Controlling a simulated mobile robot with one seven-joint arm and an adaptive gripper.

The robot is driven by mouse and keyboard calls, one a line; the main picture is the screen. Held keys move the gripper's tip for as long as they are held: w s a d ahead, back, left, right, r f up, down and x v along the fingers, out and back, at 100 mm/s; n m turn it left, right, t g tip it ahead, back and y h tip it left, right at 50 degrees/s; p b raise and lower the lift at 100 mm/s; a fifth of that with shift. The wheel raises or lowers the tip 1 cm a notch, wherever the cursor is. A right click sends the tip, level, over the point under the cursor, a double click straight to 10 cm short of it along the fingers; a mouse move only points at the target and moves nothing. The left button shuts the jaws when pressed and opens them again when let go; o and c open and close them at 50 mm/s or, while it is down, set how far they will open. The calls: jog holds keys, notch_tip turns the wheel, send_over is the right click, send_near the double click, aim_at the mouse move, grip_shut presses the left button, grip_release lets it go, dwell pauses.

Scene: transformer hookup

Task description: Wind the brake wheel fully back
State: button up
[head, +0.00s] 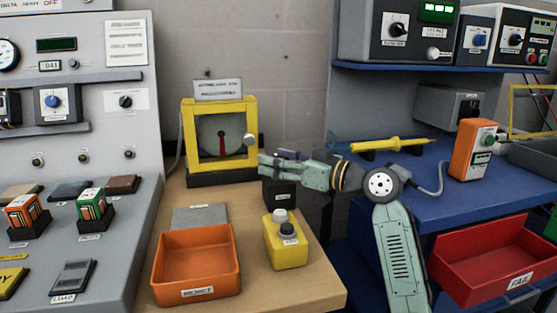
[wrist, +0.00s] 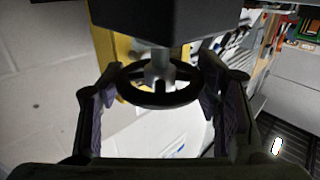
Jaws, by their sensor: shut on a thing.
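The brake wheel is a dark ring with a pale hub and shaft (wrist: 160,70), and its rim (wrist: 160,99) fills the middle of the wrist view. My gripper (wrist: 160,88) is shut on it, with one finger against each side of the rim. The shaft runs up to a dark block (wrist: 155,20). In the head view my gripper (head: 263,160) reaches left to the right side of a yellow-framed unit (head: 190,135) with a round dial and a red pointer (head: 222,142). A pale round knob (head: 249,140) shows just above my gripper there. I cannot make out the wheel's rim in that view.
A grey control console (head: 85,215) is at left. A blue bench (head: 425,185) with an orange meter (head: 472,150) and a red fail bin (head: 495,262) is at right.

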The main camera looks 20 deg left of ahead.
jog(key=o, duration=1.2)
notch_tip(320, 180, up, 10)
jog(key=shift+f, duration=0.1)
dwell(0.3)
